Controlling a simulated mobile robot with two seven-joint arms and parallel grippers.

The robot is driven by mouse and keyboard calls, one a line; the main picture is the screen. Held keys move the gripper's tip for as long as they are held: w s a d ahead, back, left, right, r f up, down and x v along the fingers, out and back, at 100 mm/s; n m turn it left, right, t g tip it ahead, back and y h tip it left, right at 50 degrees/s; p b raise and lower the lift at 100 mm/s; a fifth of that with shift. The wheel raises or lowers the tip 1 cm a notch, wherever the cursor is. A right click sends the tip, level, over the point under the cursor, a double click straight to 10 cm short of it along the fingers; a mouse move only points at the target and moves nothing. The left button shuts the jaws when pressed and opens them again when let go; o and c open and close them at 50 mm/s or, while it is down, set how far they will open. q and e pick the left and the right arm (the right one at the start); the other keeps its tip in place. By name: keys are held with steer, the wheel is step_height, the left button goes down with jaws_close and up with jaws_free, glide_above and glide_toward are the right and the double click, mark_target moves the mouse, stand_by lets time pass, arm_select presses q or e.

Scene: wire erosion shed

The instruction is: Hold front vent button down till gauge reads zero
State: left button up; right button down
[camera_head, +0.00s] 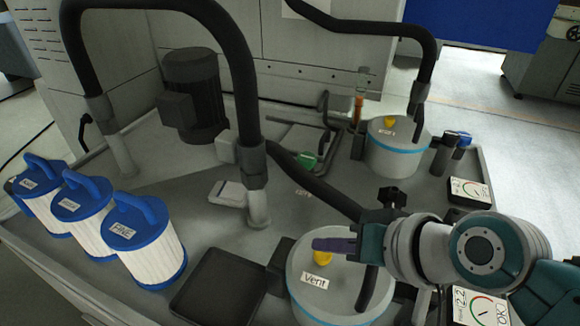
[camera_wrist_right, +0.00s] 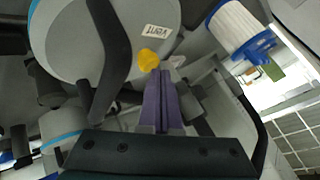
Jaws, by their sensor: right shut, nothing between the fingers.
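The front vent button (camera_head: 322,258) is a yellow knob on the grey lid of the front canister (camera_head: 345,275), behind a "Vent" label. My right gripper (camera_head: 318,244) is shut and empty, its purple fingers reaching in from the right over the button and partly covering it. In the right wrist view the button (camera_wrist_right: 149,59) shows just beyond the shut fingertips (camera_wrist_right: 157,74). Whether they touch is unclear. The front gauge (camera_head: 482,307) lies at the lower right, partly covered by my arm; its display seems to read 2.2. My left gripper is not in view.
A rear canister (camera_head: 397,150) with its own yellow button stands at the back right, near a second gauge (camera_head: 470,192). Black hoses arch over the bench. Several blue-and-white filters (camera_head: 146,240) stand at the left, and a dark tray (camera_head: 218,286) lies beside the front canister.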

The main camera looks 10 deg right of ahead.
steer(key=shift+f+b, duration=0.3)
steer(key=shift+f, duration=0.1)
stand_by(0.8)
stand_by(1.0)
stand_by(0.7)
steer(key=shift+r+p, duration=0.95)
steer(key=shift+p, duration=0.15)
